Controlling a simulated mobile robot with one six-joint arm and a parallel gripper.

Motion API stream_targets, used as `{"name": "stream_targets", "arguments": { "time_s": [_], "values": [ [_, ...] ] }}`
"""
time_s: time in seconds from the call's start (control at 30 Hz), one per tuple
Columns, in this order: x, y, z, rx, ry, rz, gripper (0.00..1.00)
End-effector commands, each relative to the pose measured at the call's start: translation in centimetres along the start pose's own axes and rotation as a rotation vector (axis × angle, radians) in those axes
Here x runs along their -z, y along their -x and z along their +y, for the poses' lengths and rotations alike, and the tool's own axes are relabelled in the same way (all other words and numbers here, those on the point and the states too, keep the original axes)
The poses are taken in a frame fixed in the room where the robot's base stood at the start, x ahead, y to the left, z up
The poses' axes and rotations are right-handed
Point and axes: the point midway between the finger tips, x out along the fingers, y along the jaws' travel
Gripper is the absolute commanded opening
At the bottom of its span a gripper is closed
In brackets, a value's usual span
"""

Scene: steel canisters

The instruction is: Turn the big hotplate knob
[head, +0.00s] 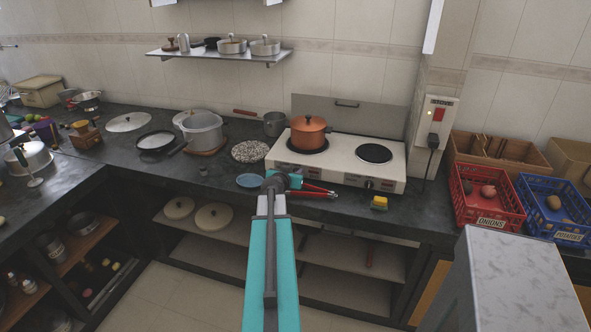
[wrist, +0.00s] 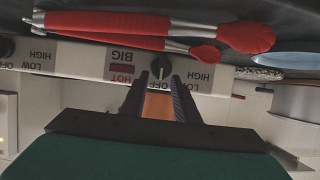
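The white hotplate (head: 340,161) stands on the dark counter with two burners. In the wrist view, which is upside down, its front panel (wrist: 93,62) shows a dark round knob (wrist: 161,67) with a pale pointer line, beside the label "BIG HOT" and at OFF. My gripper (wrist: 159,80) is open, its two dark fingers reaching toward the big knob, which lies just beyond and between the tips. Whether they touch it I cannot tell. In the head view my gripper (head: 283,182) hides this knob. A second knob (head: 368,184) is further right.
An orange pot (head: 308,133) sits on the left burner; the right burner (head: 374,153) is bare. Red-handled utensils (head: 318,191) lie along the counter edge by my gripper. A blue plate (head: 250,181) is to the left, a yellow sponge (head: 379,202) to the right.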

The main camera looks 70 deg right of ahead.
Motion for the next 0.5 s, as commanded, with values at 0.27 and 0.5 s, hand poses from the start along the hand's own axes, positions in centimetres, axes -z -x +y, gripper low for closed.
{"name": "stream_targets", "arguments": {
  "time_s": [0.27,0.5],
  "values": [
    [-0.07,-0.89,-0.02,0.001,0.001,-0.001,0.28],
    [-0.07,-0.89,-0.01,0.001,0.000,0.000,0.28]
  ]
}}
